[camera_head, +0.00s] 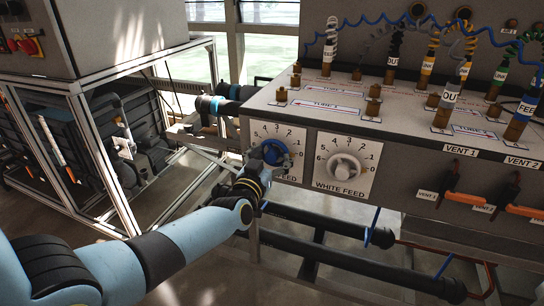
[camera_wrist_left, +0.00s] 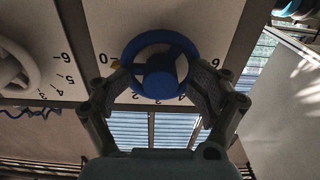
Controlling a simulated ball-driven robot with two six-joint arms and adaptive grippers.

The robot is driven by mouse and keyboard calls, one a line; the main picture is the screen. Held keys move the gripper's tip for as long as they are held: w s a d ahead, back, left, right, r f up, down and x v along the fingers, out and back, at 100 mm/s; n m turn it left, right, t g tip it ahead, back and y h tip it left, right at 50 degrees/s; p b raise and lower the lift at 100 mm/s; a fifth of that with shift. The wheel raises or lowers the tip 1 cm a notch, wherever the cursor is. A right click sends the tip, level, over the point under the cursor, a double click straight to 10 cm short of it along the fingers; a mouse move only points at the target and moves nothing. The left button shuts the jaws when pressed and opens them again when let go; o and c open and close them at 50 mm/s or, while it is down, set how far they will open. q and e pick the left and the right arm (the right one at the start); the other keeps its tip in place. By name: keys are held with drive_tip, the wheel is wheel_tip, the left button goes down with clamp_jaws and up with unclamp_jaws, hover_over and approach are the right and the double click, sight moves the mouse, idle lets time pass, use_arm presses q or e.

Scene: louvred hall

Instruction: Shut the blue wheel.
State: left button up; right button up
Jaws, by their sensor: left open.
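The blue wheel (camera_head: 272,153) sits on a white dial plate marked 0 to 6 on the front of the grey console. In the left wrist view, turned upside down, the blue wheel (camera_wrist_left: 160,50) is between my fingers, with a small yellow mark beside it near the 0. My left gripper (camera_head: 262,166) is at the wheel from below and in front, hiding its lower part and the plate's label. In the wrist view my left gripper (camera_wrist_left: 163,84) is open, one finger on each side of the wheel; I cannot tell whether they touch it. My right gripper is not in view.
A white wheel (camera_head: 343,167) on the WHITE FEED plate is close to the right. Orange vent handles (camera_head: 464,197) stick out farther right. Posts and hoses (camera_head: 450,95) stand on the console top. Dark pipes (camera_head: 330,252) run below. A framed cabinet (camera_head: 105,165) stands left.

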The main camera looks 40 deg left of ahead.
use_arm(q)
drive_tip(key=shift+s, duration=0.1)
drive_tip(key=p+v, duration=0.3)
drive_tip(key=v, duration=0.4)
drive_tip(key=shift+f, duration=0.15)
drive_tip(key=v, duration=1.2)
